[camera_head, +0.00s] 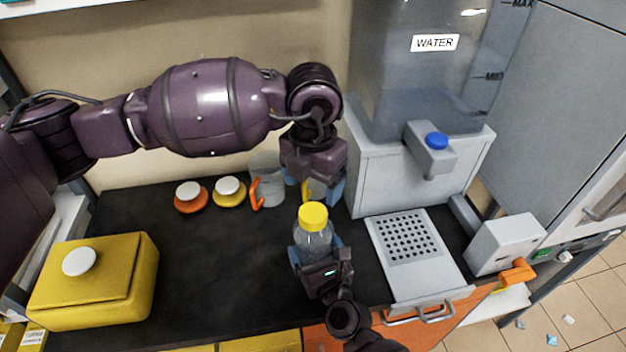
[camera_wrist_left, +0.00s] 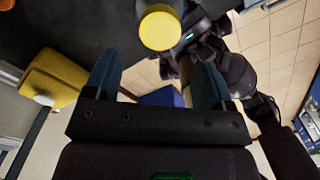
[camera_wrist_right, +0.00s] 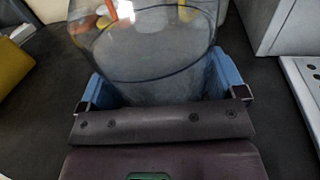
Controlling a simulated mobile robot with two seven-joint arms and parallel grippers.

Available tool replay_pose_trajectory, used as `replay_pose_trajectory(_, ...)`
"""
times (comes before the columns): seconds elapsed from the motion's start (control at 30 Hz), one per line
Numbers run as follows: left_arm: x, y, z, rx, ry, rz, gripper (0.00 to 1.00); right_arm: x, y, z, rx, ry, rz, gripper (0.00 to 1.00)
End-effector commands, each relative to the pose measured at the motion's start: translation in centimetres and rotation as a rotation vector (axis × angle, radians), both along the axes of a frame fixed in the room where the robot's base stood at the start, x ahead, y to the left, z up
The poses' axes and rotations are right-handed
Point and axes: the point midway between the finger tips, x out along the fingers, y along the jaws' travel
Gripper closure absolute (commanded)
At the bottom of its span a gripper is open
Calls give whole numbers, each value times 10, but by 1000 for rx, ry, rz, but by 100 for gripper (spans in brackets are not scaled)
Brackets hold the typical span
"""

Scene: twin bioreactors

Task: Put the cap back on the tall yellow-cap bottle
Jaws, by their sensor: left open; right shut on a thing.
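The tall clear bottle (camera_head: 315,242) stands upright on the black bench in front of the water dispenser. Its yellow cap (camera_head: 313,215) sits on top; I cannot tell how tightly. The cap also shows in the left wrist view (camera_wrist_left: 160,28), beyond the open fingers. My right gripper (camera_head: 317,258) is shut around the bottle's body from the front; the clear wall (camera_wrist_right: 150,60) fills the space between its blue fingers in the right wrist view. My left gripper (camera_head: 317,190) is open and empty, pointing down just behind the cap and apart from it.
The water dispenser (camera_head: 368,178) and its perforated drip tray (camera_head: 440,277) stand to the right. A yellow box (camera_head: 95,290) is front left. The bench between is clear.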

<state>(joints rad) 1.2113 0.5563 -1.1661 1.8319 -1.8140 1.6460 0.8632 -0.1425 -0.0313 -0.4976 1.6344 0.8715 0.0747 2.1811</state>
Motion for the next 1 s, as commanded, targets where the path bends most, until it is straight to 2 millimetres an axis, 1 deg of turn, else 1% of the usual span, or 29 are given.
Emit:
replay_pose_trajectory(0.33,0,0,0,0,0,8,23,0,0,0,0,0,0,77)
replay_pose_trajectory(0.47,0,0,-5,0,1,8,23,0,0,0,0,0,0,77)
replay_pose_trajectory(0.57,0,0,-14,0,4,8,23,0,0,0,0,0,0,77)
replay_pose_trajectory(0.8,0,0,-48,1,3,9,23,0,0,0,0,-1,0,77)
replay_pose_trajectory(1.0,0,0,-70,-1,3,8,23,0,0,0,0,0,0,77)
